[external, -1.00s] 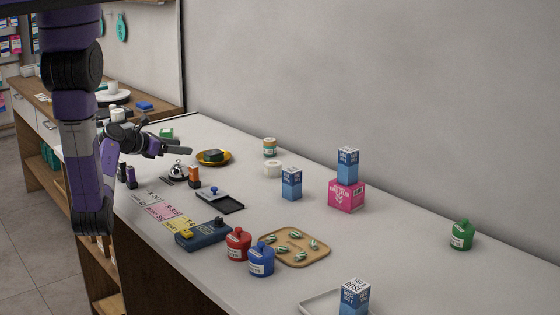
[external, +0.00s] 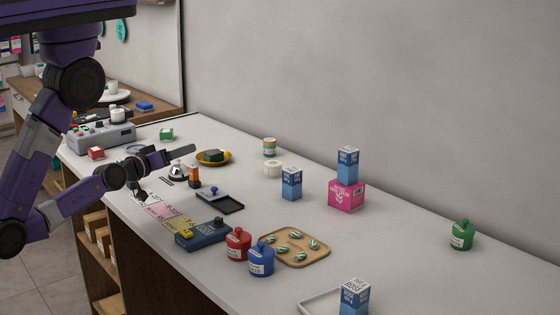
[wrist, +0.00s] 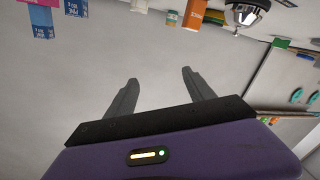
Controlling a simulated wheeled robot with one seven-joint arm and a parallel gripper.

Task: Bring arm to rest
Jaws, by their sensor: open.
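My gripper (external: 183,152) is open and empty in the external view, above the near left part of the white counter (external: 390,245) and close to the silver bell (external: 178,170). Its fingers point right, toward the wall. In the wrist view the two dark fingers of my gripper (wrist: 157,80) stand apart with nothing between them.
Near the gripper are an orange box (external: 194,175), a yellow dish (external: 213,157) and a black tray (external: 232,207). A grey device (external: 100,135) and a red box (external: 96,153) stand behind the arm. Stacked boxes (external: 346,195) stand by the wall. The counter's right part is mostly clear.

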